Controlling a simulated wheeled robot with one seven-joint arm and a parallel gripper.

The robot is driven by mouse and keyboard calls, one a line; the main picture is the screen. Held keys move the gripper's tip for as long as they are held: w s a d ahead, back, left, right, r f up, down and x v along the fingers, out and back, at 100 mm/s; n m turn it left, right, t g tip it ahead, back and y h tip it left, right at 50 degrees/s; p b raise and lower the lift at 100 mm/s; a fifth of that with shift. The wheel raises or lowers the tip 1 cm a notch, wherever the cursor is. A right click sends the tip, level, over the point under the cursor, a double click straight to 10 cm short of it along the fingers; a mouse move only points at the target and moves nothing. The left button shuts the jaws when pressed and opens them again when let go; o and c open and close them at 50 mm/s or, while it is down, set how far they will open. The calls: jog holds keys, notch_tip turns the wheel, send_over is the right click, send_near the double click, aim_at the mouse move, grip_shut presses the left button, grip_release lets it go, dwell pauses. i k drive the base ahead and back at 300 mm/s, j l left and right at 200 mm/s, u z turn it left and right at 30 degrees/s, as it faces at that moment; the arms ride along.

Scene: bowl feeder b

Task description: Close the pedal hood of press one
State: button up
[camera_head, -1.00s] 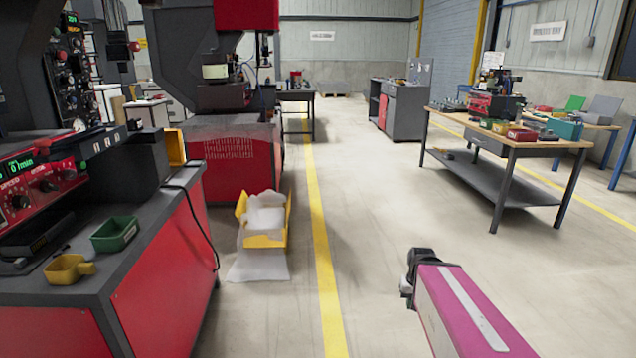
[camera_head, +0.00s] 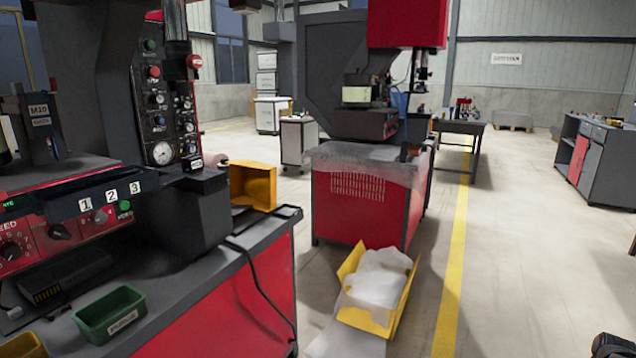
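A press (camera_head: 150,110) with a gauge, knobs and a rail of labels 1, 2, 3 stands close on the left, on a red and grey bench. A second red and grey press (camera_head: 335,75) stands farther back. I cannot tell from the pictures which is press one. No pedal or pedal hood can be made out for certain. My gripper (camera_head: 612,346) shows only as a dark piece at the bottom right edge, far from both presses. Its fingers cannot be made out.
An open yellow box (camera_head: 385,308) with white sheeting lies on the floor between the presses. A green tray (camera_head: 110,314) and a yellow bin (camera_head: 253,186) are on the near bench. A black cable hangs down its side.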

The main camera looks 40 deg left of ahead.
aim_at(252, 182)
jog(key=i, duration=1.8)
jog(key=i+u, duration=0.1)
jog(key=i, duration=0.7)
jog(key=i+l+u, duration=0.15)
jog(key=i, duration=0.65)
jog(key=i+l+u, duration=0.1)
jog(key=u, duration=3.55)
